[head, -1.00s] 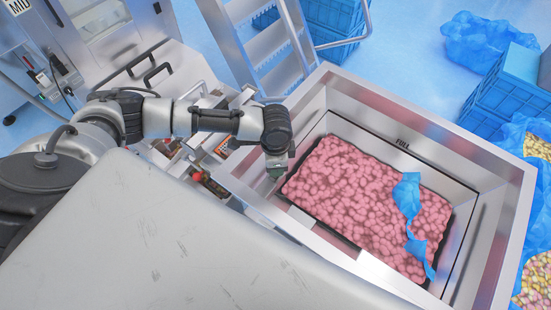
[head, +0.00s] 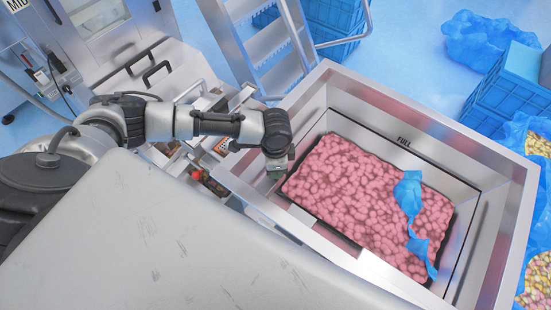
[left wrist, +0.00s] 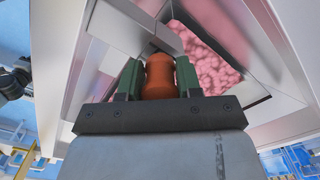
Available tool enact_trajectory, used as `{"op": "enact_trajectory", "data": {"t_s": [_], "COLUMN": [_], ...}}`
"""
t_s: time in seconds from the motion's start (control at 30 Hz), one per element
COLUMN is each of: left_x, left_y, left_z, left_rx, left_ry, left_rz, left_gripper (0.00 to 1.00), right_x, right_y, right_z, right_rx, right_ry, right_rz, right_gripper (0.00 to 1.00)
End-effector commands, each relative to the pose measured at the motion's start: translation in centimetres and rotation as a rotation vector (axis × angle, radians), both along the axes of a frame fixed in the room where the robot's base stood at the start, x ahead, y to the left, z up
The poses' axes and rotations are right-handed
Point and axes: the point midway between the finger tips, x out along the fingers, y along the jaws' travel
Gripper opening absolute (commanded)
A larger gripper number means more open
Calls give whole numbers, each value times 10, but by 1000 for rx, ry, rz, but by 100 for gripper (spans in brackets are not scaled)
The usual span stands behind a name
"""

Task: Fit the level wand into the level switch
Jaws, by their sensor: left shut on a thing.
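My left gripper (head: 278,166) is over the inner left wall of the steel hopper (head: 440,117). In the left wrist view, its two green fingers (left wrist: 159,78) are closed on the sides of an orange-brown rounded grip (left wrist: 160,72), which I take to be the level wand's. The rest of the wand is hidden in both views. I cannot pick out the level switch in either view. My right gripper is not in view.
Pink pieces (head: 335,185) fill the hopper's inside, with torn blue film (head: 408,194) on them. A step ladder (head: 270,45) stands behind. Blue crates (head: 505,95) and bags stand at the right. Small machine parts crowd the hopper's left side.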

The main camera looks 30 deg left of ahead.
Motion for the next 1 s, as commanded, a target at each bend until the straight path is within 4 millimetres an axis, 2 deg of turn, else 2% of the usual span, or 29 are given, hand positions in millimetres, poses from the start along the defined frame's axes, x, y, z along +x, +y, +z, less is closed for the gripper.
{"op": "enact_trajectory", "data": {"t_s": [0.37, 0.4, 0.6, 0.87, 1.0], "left_x": [0, 0, 0, 0, 1], "left_y": [0, 0, 0, 0, 0], "left_z": [-10, -11, -10, -9, 2], "left_rx": [0, 0, 0, 0, -3], "left_ry": [0, 0, 0, 0, -3], "left_rz": [0, 0, 0, 0, 1], "left_gripper": [0, 36, 64, 64, 64], "right_x": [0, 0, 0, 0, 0], "right_y": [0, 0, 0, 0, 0], "right_z": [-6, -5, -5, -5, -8], "right_rx": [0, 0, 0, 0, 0], "right_ry": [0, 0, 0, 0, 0], "right_rz": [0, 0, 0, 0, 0], "right_gripper": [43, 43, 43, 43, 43]}}
